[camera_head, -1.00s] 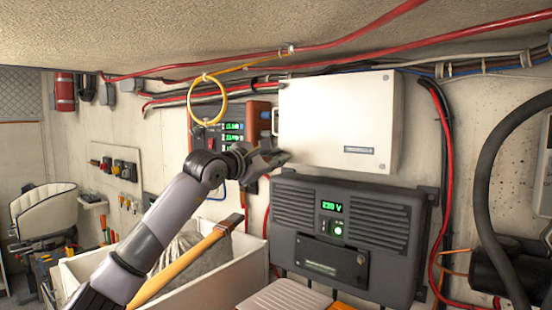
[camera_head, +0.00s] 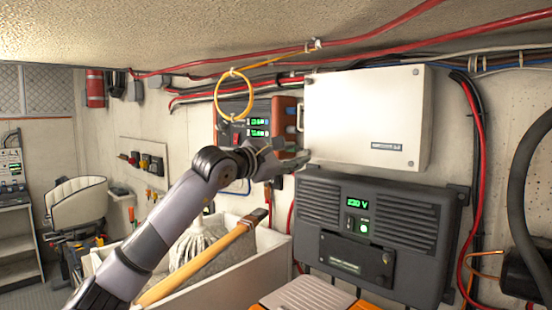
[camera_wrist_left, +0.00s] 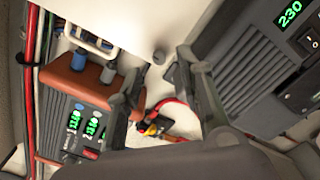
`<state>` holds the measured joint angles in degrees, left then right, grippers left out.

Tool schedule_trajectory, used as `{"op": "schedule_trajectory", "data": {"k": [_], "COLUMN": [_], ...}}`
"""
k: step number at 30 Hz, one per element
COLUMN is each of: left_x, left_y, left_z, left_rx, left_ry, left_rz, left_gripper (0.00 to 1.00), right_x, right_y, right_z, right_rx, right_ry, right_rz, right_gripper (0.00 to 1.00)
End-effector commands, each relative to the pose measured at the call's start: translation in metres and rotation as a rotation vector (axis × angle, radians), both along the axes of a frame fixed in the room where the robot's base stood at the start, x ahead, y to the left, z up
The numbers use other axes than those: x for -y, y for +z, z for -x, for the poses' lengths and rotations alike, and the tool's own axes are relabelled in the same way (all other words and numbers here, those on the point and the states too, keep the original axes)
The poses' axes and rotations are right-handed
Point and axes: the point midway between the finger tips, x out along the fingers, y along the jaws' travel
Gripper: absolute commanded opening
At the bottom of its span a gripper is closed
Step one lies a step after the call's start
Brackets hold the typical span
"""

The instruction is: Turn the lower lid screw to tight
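The white box (camera_head: 365,115) on the wall has a flat lid with small grey screws at its right corners, an upper one (camera_head: 415,72) and a lower one (camera_head: 411,163). In the left wrist view a round grey screw (camera_wrist_left: 159,57) stands at the edge of the white lid (camera_wrist_left: 140,22). My left gripper (camera_head: 298,160) is at the box's lower left corner and hides that corner in the head view. In the wrist view its two fingers (camera_wrist_left: 158,72) are apart, one on each side of the screw, with nothing between them. I cannot tell whether they touch it. My right gripper is out of view.
A dark ribbed unit (camera_head: 380,230) reading 230 V is just below the box. An orange-brown panel with green displays (camera_head: 262,125) is close on the left. A yellow cable loop (camera_head: 234,95) hangs above my wrist. A white bin (camera_head: 235,285) stands below my arm.

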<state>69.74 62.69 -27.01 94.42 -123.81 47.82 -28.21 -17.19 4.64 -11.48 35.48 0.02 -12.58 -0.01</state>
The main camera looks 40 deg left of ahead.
Motion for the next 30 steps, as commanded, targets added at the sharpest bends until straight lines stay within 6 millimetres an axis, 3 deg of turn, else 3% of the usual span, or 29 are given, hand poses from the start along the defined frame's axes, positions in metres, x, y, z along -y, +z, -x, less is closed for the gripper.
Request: {"op": "schedule_trajectory", "data": {"k": [6,12,30], "left_x": [-0.005,-0.007,-0.006], "left_y": [-0.001,0.000,0.000], "left_z": [0.049,0.071,0.078], "left_rx": [-0.003,-0.001,0.000], "left_ry": [0.004,0.003,0.000], "left_rz": [-0.007,-0.002,-0.001], "left_gripper": [0.34,0.34,0.34], "right_x": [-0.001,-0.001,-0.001], "right_y": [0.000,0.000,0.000], "right_z": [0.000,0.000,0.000], "right_rx": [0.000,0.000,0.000], "right_ry": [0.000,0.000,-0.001], "right_rz": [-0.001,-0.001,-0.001], "right_gripper": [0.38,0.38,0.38]}}
